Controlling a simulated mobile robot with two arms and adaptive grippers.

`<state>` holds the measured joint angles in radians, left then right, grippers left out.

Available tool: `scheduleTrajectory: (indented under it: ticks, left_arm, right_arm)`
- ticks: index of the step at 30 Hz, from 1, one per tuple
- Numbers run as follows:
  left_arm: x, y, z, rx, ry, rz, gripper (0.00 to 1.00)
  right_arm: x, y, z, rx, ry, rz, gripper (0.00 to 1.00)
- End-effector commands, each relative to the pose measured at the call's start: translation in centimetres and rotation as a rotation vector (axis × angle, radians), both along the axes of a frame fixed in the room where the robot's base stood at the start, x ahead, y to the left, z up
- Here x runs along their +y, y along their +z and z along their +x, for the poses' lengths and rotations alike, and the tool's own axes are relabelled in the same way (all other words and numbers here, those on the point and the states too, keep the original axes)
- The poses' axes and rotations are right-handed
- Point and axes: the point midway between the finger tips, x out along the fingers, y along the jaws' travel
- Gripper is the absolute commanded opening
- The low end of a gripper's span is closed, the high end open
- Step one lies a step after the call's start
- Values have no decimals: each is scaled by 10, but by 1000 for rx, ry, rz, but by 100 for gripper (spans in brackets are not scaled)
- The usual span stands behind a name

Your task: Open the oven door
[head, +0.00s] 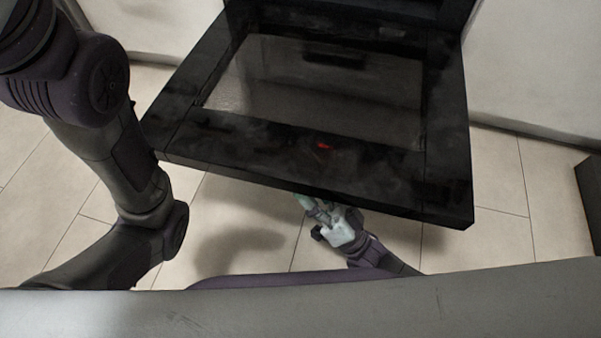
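The black oven door (238,153) is swung down and lies open, close to flat, with its glass panel facing up. Its front edge points toward me. A gripper, my right one by the arm that comes from the lower right (315,207), is just below the middle of that edge. Its fingertips are partly hidden under the door, so I cannot tell if they touch it or are open or shut. No handle shows. My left arm bends down along the left side of the door, and its gripper is out of view.
Pale cabinet fronts (535,70) flank the oven on both sides. Light floor tiles (505,185) are clear to the right of the door. A dark box-like object (590,195) stands at the right edge. My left arm is close to the door's left corner.

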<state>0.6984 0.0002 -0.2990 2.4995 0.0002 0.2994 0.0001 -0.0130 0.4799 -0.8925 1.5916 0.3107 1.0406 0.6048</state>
Motion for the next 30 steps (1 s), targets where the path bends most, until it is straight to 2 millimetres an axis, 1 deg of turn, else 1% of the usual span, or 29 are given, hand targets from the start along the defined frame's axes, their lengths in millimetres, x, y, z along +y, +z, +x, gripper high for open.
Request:
scheduleTrajectory:
  ticks: [1, 3, 6, 9, 30]
  left_arm:
    - [0, 0, 0, -1, 0, 0, 67]
    - [0, 0, -1, -2, 0, 0, 67]
    - [0, 0, -1, -2, -1, 0, 67]
    - [0, 0, -1, -3, -1, 1, 67]
    - [0, 0, -1, -3, -1, 0, 67]
  right_arm:
    - [-6, -7, -5, 3, -1, -2, 58]
    - [-12, -14, -10, 2, -2, -2, 58]
    - [-19, -21, -16, 2, -2, -2, 58]
    - [-23, -25, -19, -1, -2, 0, 58]
    - [-24, -26, -21, 0, 0, 1, 58]
